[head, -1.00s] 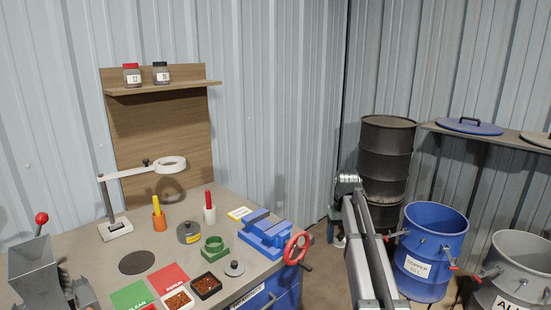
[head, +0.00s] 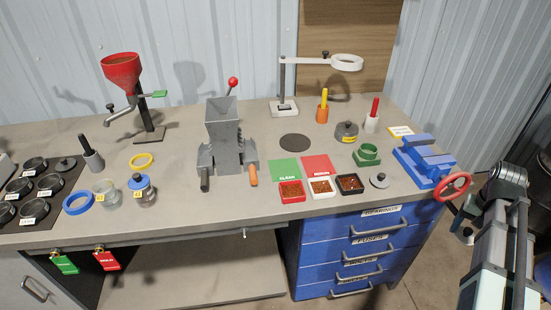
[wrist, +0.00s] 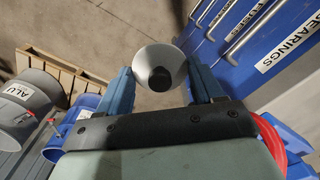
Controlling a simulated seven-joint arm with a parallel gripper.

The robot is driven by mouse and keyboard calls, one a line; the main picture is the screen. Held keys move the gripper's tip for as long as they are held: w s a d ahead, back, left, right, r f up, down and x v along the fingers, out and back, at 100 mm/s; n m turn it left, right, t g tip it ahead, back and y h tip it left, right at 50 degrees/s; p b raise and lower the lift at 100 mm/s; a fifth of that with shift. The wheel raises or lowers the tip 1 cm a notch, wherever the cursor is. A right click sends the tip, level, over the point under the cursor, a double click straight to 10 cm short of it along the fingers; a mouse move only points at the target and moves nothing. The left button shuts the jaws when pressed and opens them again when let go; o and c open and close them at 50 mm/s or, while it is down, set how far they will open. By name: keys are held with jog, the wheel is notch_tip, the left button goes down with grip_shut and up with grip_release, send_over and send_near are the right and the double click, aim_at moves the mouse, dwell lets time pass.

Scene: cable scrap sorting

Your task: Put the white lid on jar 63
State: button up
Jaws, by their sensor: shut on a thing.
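My gripper (wrist: 160,88) is shut on a round white piece with a black knob, which looks like the white lid (wrist: 177,57). In the head view my gripper (head: 467,222) hangs off the right end of the workbench, beside the vise. Two small glass jars stand at the left of the bench: an open-looking one (head: 108,197) and one with a blue top (head: 146,197). Their yellow labels are too small to read surely, so I cannot tell which is jar 63.
A blue ring (head: 78,203) and a yellow ring (head: 142,161) lie near the jars. The grey crusher (head: 224,140), the red-funnel stand (head: 122,72), the magnifier lamp (head: 346,62) and the blue vise (head: 425,158) stand on the bench. The front middle is fairly clear.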

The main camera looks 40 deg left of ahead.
jog(key=s+a+r+m, duration=0.1)
jog(key=a, duration=1.1)
jog(key=s+a+r+m, duration=0.1)
jog(key=a+r+m, duration=0.1)
jog(key=a, duration=1)
jog(key=a+r+m, duration=0.1)
jog(key=a+m, duration=0.1)
jog(key=a, duration=1)
jog(key=shift+s+a+r, duration=0.1)
jog(key=shift+s+r, duration=0.15)
jog(key=shift+s, duration=0.15)
jog(key=s+a+m, duration=0.1)
jog(key=s+a, duration=0.2)
jog(key=a, duration=0.2)
jog(key=s+a+r+m, duration=0.1)
jog(key=s+a, duration=0.2)
jog(key=a, duration=0.3)
jog(key=s+a+r, duration=0.1)
jog(key=s+a, duration=0.2)
jog(key=a, duration=0.2)
jog(key=shift+a+r+m, duration=0.15)
jog(key=shift+a+m, duration=0.1)
jog(key=shift+m, duration=0.15)
jog(key=s+a+r+m, duration=0.3)
jog(key=s+a, duration=1.4)
jog(key=a, duration=0.1)
jog(key=m, duration=0.2)
send_over(184, 177)
jog(key=shift+s+r, duration=0.1)
jog(key=shift+r, duration=0.25)
